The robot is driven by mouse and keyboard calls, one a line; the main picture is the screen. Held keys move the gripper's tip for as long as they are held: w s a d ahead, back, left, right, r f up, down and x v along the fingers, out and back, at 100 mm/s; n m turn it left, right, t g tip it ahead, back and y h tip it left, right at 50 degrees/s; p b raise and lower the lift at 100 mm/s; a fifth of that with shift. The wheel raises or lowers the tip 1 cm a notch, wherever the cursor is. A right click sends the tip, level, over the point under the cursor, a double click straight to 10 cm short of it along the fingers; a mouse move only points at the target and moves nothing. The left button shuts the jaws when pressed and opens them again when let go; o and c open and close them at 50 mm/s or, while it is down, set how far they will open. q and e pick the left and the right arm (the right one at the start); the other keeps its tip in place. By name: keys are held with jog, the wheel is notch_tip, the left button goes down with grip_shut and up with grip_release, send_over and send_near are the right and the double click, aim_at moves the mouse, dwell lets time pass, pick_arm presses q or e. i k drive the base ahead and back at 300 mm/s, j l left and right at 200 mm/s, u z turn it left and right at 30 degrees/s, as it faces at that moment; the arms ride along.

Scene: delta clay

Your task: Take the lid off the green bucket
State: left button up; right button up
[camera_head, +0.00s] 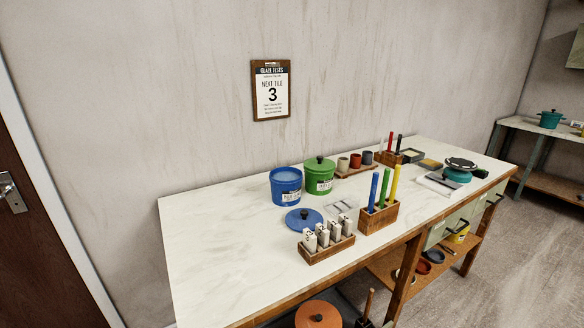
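The green bucket (319,180) stands upright on the white-topped workbench, towards the back. Its green lid (319,163) sits on top and has a dark knob in the middle. A pale label is on the bucket's front. Neither of my grippers shows in the head view.
A blue bucket (286,188) stands close left of the green one, with a blue lid (304,219) lying in front. A wooden tile rack (327,249) and a block with coloured rods (378,216) stand nearer the front. The bench's left part (215,240) is clear.

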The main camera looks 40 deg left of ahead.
aim_at(319, 164)
jog(key=i+l+u, duration=0.15)
jog(key=u, duration=0.35)
jog(key=i+l+u, duration=0.2)
jog(key=u, duration=0.25)
jog(key=i+l+u, duration=0.15)
jog(key=u, duration=0.35)
jog(key=k+l, duration=0.05)
jog(key=l, duration=0.05)
